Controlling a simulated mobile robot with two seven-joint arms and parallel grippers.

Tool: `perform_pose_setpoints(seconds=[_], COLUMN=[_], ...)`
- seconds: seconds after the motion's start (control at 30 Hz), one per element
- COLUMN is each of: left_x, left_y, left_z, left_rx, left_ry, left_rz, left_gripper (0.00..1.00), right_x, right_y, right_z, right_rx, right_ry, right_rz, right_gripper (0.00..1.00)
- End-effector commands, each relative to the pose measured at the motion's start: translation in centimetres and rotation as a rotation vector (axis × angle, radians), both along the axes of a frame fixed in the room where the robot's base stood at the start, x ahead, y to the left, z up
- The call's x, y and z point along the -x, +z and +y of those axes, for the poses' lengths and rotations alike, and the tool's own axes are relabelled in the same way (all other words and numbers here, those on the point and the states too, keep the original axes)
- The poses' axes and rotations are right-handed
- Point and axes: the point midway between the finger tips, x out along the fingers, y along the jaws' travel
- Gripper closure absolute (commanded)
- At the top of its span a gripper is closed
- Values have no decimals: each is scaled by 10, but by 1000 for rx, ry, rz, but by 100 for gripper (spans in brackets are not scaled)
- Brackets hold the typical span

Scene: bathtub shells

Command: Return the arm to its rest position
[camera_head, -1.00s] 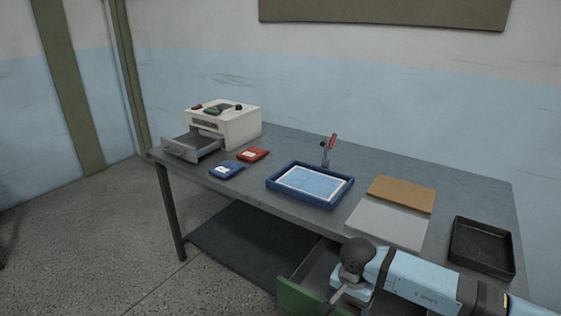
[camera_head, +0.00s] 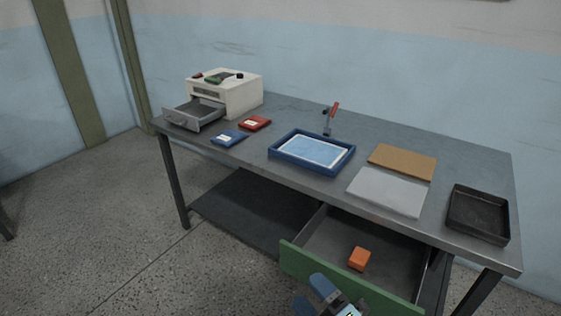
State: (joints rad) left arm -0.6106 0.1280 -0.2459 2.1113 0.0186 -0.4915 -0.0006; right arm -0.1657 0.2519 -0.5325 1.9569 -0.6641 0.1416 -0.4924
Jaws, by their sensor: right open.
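My right gripper (camera_head: 312,296) shows at the bottom edge, with blue fingers spread and nothing between them. It appears in front of the green drawer face, and most of its arm is out of the picture. The drawer under the table (camera_head: 335,275) is pulled open. An orange block (camera_head: 359,259) lies on the drawer's grey floor, apart from the gripper. My left gripper is out of view.
On the grey table (camera_head: 390,138) stand a white box with an open small drawer (camera_head: 235,96), a blue tray (camera_head: 290,162), a red-handled clamp (camera_head: 331,118), blue (camera_head: 229,138) and red (camera_head: 255,123) packs, brown (camera_head: 402,161) and grey (camera_head: 386,191) boards, and a black tray (camera_head: 478,214).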

Motion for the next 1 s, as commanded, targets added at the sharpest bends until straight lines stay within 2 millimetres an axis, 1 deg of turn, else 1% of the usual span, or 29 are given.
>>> perform_pose_setpoints(seconds=[0.03,0.1,0.17,0.2,0.3,0.37,0.5,0.53,0.57,0.6,0.77,0.87,0.93,1.0], left_x=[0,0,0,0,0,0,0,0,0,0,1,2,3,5], left_y=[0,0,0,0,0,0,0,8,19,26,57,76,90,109], left_z=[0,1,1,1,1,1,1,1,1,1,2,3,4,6], left_rx=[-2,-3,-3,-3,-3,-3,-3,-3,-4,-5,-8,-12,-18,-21], left_ry=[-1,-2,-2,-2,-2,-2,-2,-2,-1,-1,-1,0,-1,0], left_rz=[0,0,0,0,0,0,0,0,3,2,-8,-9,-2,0], left_gripper=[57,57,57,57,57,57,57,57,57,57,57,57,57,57], right_x=[7,17,28,37,62,78,120,124,120,120,121,122,123,124], right_y=[-18,-42,-62,-74,-102,-117,-146,-140,-128,-121,-95,-75,-59,-39], right_z=[-20,-45,-63,-73,-94,-105,-124,-125,-125,-125,-126,-128,-129,-131], right_rx=[-118,-275,-393,-462,-624,-714,-906,-927,-917,-913,-904,-898,-895,-890], right_ry=[-75,-169,-239,-282,-379,-435,-557,-567,-561,-559,-562,-564,-566,-569], right_rz=[179,403,568,665,882,1000,1249,1272,1259,1256,1250,1247,1244,1242], right_gripper=[19,19,19,19,19,19,19,19,19,19,19,19,19,19])
